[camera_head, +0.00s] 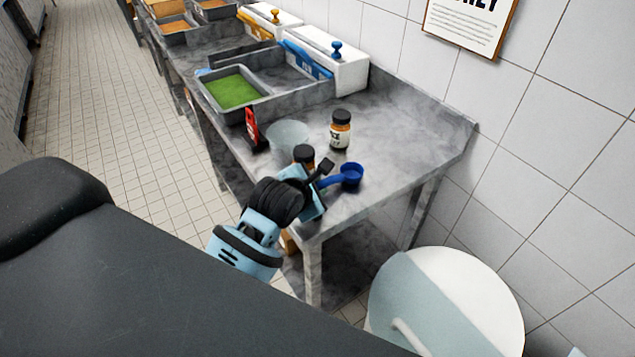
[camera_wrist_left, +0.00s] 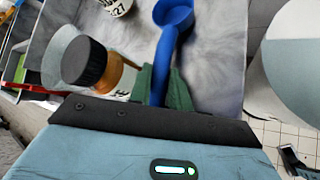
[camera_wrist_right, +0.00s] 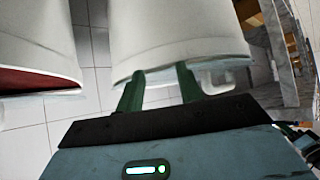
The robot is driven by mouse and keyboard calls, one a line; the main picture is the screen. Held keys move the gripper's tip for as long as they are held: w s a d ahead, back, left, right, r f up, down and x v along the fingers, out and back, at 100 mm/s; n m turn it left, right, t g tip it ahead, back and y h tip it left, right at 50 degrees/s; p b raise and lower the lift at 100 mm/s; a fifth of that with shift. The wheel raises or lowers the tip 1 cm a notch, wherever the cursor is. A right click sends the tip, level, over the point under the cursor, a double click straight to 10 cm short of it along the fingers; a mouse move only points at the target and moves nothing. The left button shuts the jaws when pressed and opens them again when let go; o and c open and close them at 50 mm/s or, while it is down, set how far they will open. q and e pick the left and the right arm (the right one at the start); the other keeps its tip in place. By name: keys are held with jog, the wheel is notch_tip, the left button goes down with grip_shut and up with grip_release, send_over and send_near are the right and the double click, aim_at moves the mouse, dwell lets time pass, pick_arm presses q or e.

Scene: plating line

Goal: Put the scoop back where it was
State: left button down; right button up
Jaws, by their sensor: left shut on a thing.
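Whether the scoop touches the table is hard to tell. My right gripper (camera_wrist_right: 160,86) is out of the head view. In its own wrist view its fingers are apart, in front of a white cylindrical container (camera_wrist_right: 180,40), with nothing clearly held.
A black-capped bottle (camera_head: 304,154) stands close beside my left gripper. A labelled brown bottle (camera_head: 340,130), a clear bowl (camera_head: 288,134) and a small red stand (camera_head: 252,125) are farther back. A tray of green food (camera_head: 262,98) lies beyond. A round white bin (camera_head: 490,300) stands beside the table.

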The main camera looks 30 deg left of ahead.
pick_arm(q)
jog(key=shift+s+d+r, duration=0.1)
jog(key=shift+s+d, duration=0.1)
jog(key=shift+s, duration=0.05)
jog(key=c, duration=1.6)
grip_release()
jog(key=shift+w+a+f, duration=0.1)
jog(key=shift+f, duration=0.1)
jog(key=shift+r, duration=0.1)
jog(key=shift+r, duration=0.15)
jog(key=v, duration=1.2)
